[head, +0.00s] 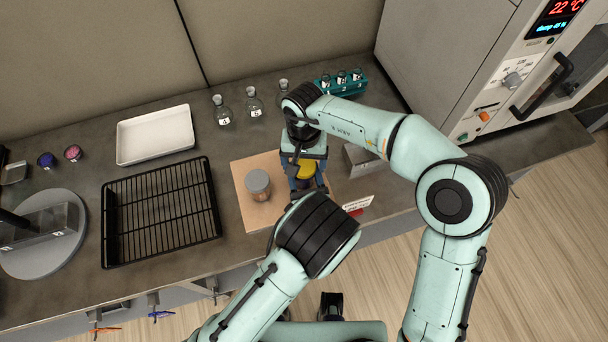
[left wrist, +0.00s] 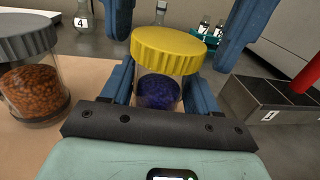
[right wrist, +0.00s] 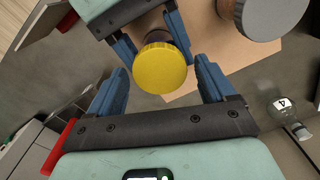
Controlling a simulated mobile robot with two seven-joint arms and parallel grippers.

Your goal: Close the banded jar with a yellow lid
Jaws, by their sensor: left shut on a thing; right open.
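A clear jar with dark purple-blue contents (left wrist: 158,94) stands upright between the fingers of my left gripper (left wrist: 157,84), which is shut on it. I cannot make out a band on its glass. A yellow ribbed lid (left wrist: 168,48) sits on the jar's mouth; whether it is fully tightened cannot be told. The lid also shows in the head view (head: 299,169), partly covered by my arms. My right gripper (right wrist: 161,72) comes from above, open, with its fingers on either side of the lid and apart from it.
A grey-lidded jar with orange-brown contents (head: 258,184) stands close by on the tan board (head: 257,216). A black rack (head: 160,212) and white tray (head: 155,134) lie to the left. Flasks (head: 254,102) and a teal vial rack (head: 344,86) stand behind. A grey bin (left wrist: 270,108) is at right.

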